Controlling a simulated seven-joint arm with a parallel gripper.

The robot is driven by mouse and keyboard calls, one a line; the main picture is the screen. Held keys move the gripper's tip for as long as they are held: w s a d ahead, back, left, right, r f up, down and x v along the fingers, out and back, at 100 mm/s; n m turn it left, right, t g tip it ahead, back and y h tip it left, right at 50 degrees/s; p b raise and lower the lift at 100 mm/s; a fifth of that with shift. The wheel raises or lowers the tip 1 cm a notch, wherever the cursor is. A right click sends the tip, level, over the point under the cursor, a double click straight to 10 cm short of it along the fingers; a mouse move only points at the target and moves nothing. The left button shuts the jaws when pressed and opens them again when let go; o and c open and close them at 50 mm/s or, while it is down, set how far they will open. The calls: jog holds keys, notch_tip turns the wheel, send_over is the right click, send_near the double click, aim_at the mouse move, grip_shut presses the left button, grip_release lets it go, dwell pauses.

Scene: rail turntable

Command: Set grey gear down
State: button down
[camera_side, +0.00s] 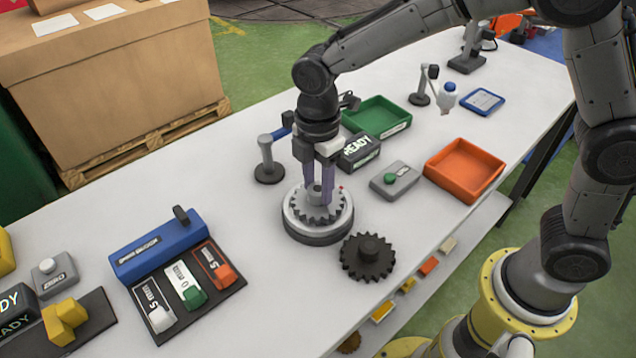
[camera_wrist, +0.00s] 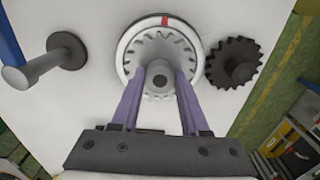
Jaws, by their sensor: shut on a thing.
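The grey gear (camera_side: 316,213) is at the round turntable (camera_side: 318,236), inside its light ring; in the wrist view the gear (camera_wrist: 160,45) shows within the ring (camera_wrist: 126,52), which has a red mark at its far side. My gripper (camera_side: 320,190) points straight down over the turntable, its purple fingers shut on the gear's grey hub (camera_wrist: 158,74). Whether the gear rests on the turntable or hangs slightly above it, I cannot tell. A dark gear (camera_side: 368,257) with a hub lies on the table next to the turntable, apart from my gripper.
A post on a round base (camera_side: 268,172) stands close behind the turntable. A grey box with a green button (camera_side: 394,180), a black READY display (camera_side: 360,152), an orange tray (camera_side: 464,170) and a green tray (camera_side: 376,115) are to the right. A blue block with sliders (camera_side: 158,245) is left.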

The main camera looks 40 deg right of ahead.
aim_at(318, 188)
jog(key=shift+f, duration=0.2)
jog(key=shift+c, duration=2)
grip_release()
notch_tip(318, 188, up, 12)
jog(key=shift+r, duration=0.15)
jog(key=s+d+r+m+t, duration=0.3)
jog(key=s+d+r+m, duration=0.1)
jog(key=s+d+m, duration=0.6)
jog(key=s+d+f+m+t, duration=0.2)
jog(key=s+d+f+m, duration=0.2)
jog(key=s+d+m, duration=0.3)
jog(key=s+m, duration=0.1)
jog(key=s, duration=0.2)
jog(key=shift+s+t, duration=0.3)
